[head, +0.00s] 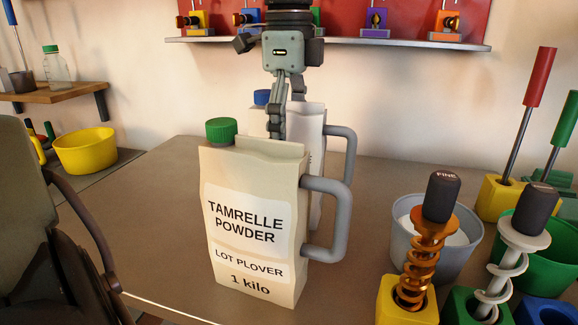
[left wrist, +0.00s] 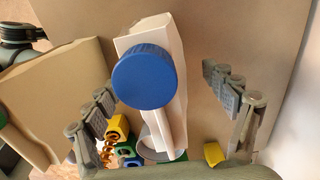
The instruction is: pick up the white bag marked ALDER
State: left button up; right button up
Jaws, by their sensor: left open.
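A whitish bag with a blue cap (left wrist: 143,77) stands behind a cream bag; it also shows in the head view (head: 313,113). Its label is mostly hidden, so I cannot read ALDER. A grey handle (head: 350,152) is on its right side. My left gripper (head: 279,128) points down at this bag from above. In the left wrist view its open fingers (left wrist: 156,80) lie on either side of the bag, with visible gaps. The cream bag (head: 228,170), green-capped, reads TAMRELLE POWDER, LOT PLOVER. My right gripper is not in view.
Right of the bags are a grey bucket (head: 402,225), a green bucket (head: 556,268) and upright coil tools in coloured blocks. A yellow bowl (head: 85,155) is at the left. A shelf (head: 350,42) runs along the back wall. The table (head: 165,190) left of the bags is clear.

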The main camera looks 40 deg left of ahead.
pick_arm(q)
jog(key=c, duration=1.8)
jog(key=shift+w+r, duration=0.1)
grip_shut()
